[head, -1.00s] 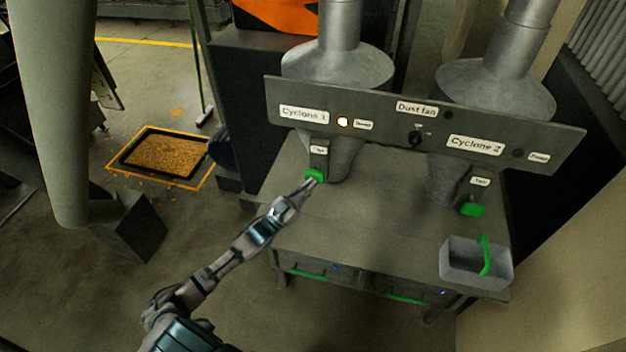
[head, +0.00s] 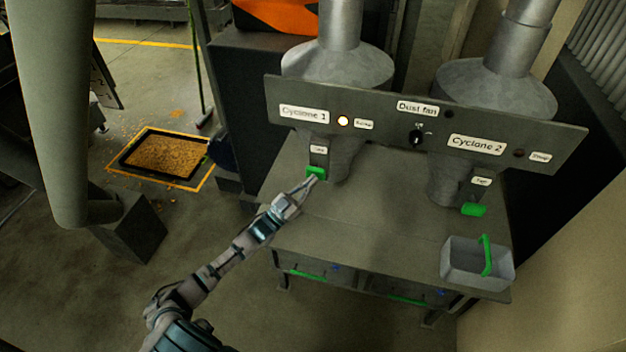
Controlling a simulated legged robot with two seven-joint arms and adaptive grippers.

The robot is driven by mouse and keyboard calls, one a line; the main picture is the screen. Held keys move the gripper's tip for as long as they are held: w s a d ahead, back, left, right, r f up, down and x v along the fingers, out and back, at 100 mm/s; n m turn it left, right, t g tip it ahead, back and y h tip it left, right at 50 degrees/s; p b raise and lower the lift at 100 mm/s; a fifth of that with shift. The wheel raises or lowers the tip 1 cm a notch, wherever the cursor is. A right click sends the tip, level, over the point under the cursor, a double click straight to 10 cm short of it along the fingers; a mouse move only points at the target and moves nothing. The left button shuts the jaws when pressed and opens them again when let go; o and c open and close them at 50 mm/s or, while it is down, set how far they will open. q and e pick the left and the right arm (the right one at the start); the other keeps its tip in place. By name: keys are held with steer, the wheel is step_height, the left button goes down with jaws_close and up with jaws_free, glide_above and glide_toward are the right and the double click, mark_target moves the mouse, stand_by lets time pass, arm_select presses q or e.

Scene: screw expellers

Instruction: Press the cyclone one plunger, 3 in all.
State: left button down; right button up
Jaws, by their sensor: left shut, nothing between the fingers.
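The cyclone one plunger (head: 317,172) is a green block under a small label on the front of the left metal cyclone (head: 345,155). The panel above carries the "Cyclone 1" label (head: 304,114) with a lit lamp (head: 343,121) beside it. My left gripper (head: 313,181) is shut and empty, its tips at the lower edge of the green plunger. I cannot tell whether they touch it. My right gripper is not in view.
A second green plunger (head: 474,210) sits on the right cyclone under "Cyclone 2" (head: 476,145), whose lamp (head: 519,153) is dark. A grey bin with a green handle (head: 477,264) stands at the table's right front. The table top (head: 370,228) is otherwise mostly clear.

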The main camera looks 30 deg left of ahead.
arm_select(q)
steer(key=shift+w, duration=0.2)
stand_by(0.4)
steer(key=shift+s+p, duration=0.3)
steer(key=shift+s, duration=0.1)
steer(key=shift+s+d+p, duration=0.15)
steer(key=shift+s+p, duration=0.25)
steer(key=shift+s, duration=0.2)
steer(key=shift+s+d+p, duration=0.15)
steer(key=shift+s+p, duration=0.2)
steer(key=shift+s, duration=0.2)
steer(key=s+p, duration=0.1)
steer(key=s, duration=0.1)
steer(key=s+d+p, duration=0.1)
steer(key=s+p, duration=0.1)
steer(key=shift+s+d, duration=0.1)
steer(key=shift+s, duration=0.3)
